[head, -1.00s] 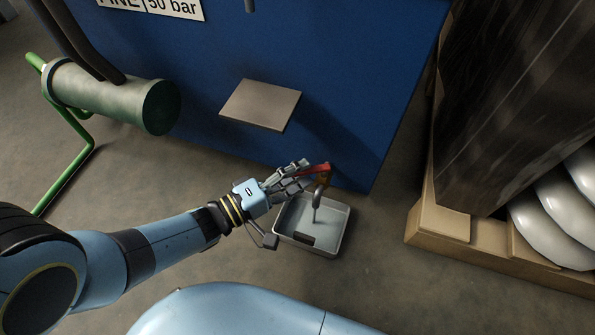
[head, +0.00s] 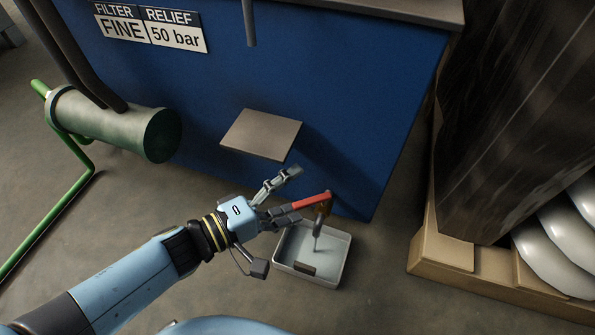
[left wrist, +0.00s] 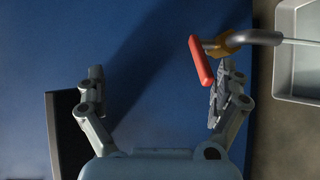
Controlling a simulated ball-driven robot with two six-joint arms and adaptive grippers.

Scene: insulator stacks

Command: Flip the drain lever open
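The drain lever is a red handle (head: 310,200) on a brass valve (head: 326,207) at the lower right of the blue cabinet. In the left wrist view the red lever (left wrist: 200,61) slants beside the inner side of the right-hand finger; contact is unclear. The valve's brass body (left wrist: 222,44) and curved grey spout (left wrist: 257,37) also show there. A thin pale streak (head: 314,245) runs from the spout into the tray. My left gripper (head: 293,188) is open, its fingers spread wide, with the lever near its lower finger. My right gripper is out of view.
A grey tray (head: 343,262) stands on the floor under the spout. A grey shelf (head: 261,134) juts from the blue cabinet (head: 350,110) above my gripper. A green cylinder (head: 120,130) is at left. A wooden pallet (head: 480,276) stands at right.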

